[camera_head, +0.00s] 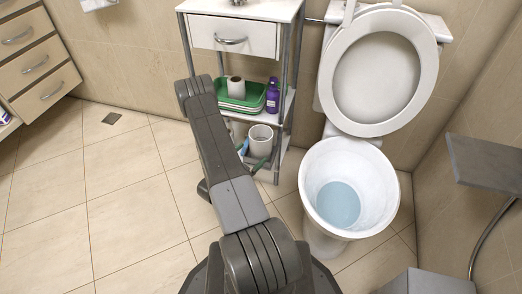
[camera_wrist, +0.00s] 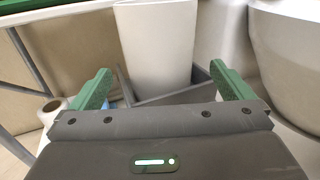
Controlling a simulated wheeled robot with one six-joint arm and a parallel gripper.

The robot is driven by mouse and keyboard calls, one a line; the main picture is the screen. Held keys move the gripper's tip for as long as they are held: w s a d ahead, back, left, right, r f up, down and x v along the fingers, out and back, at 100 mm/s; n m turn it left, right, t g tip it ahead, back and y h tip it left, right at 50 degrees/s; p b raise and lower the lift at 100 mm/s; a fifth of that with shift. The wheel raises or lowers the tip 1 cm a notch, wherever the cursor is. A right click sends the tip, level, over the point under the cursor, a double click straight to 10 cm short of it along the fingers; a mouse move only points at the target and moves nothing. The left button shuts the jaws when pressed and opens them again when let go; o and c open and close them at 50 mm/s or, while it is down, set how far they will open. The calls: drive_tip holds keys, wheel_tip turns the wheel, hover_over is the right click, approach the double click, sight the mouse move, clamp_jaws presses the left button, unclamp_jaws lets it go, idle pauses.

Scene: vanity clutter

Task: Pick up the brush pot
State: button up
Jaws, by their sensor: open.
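The brush pot, a plain white tapered vessel, appears to be the white cylinder (camera_head: 261,140) on the low shelf in the head view. In the wrist view the white pot (camera_wrist: 157,45) stands upright ahead, its top cut by the frame edge. A dark grey tray or box (camera_wrist: 180,93) sits around its lower part. My gripper (camera_wrist: 161,70) is open, with one green finger at each side of the pot and a visible gap to each. In the head view my gripper (camera_head: 251,156) is partly hidden by my arm, close before the pot.
The shelf unit (camera_head: 233,36) has thin metal posts near my arm. Above are a green tray (camera_head: 240,103) with a white roll and a purple bottle (camera_head: 272,96). Open floor (camera_head: 120,200) lies left.

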sight(254, 150)
drive_tip(key=shift+b+x, duration=1)
drive_tip(key=shift+x, duration=1.85)
drive_tip(key=shift+r, duration=0.15)
drive_tip(key=c, duration=1.2)
drive_tip(key=shift+o, duration=0.2)
drive_tip(key=shift+r, duration=0.15)
wheel_tip(254, 150, up, 18)
drive_tip(key=p, duration=0.6)
drive_tip(key=shift+f, duration=0.2)
